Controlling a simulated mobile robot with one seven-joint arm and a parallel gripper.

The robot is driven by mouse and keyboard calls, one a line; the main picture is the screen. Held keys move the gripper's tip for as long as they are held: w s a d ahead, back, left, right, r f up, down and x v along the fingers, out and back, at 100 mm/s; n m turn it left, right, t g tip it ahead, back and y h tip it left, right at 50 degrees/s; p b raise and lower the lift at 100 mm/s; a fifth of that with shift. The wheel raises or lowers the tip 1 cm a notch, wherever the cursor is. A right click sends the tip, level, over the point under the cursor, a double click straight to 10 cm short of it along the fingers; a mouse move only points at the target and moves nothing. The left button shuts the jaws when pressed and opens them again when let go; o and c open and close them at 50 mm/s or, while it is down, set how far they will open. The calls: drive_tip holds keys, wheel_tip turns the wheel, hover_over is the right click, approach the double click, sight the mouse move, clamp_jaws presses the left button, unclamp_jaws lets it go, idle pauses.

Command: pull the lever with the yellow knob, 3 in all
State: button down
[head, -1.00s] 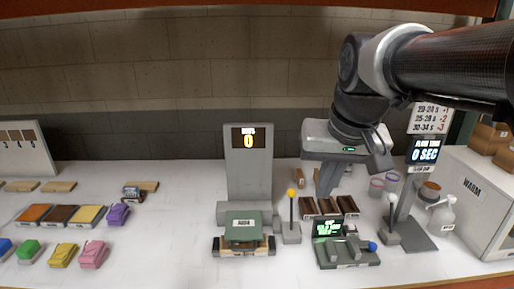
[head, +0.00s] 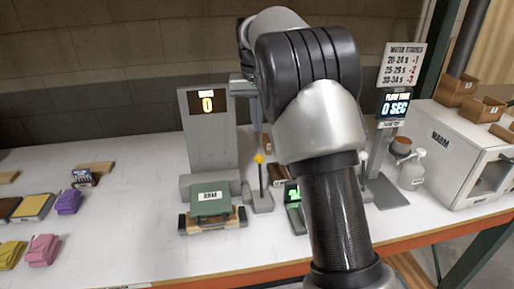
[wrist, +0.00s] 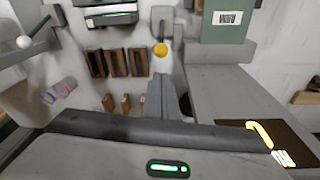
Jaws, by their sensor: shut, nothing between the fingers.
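The lever's yellow knob (head: 259,158) stands upright on a thin rod above a grey base, beside the grey machine (head: 212,142). In the wrist view the yellow knob (wrist: 160,49) appears just beyond my fingertips. My gripper (wrist: 163,80) is shut and empty, its fingers pointing toward the knob with no clear contact. In the head view my arm hides most of the gripper.
A white-knobbed lever (wrist: 23,41) stands on the other side of several brown blocks (wrist: 118,63).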

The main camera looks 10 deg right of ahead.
wheel_tip(320, 180, down, 10)
drive_tip(key=w+b, duration=0.1)
drive_tip(key=shift+d, duration=0.35)
idle(0.6)
drive_tip(key=shift+b, duration=0.55)
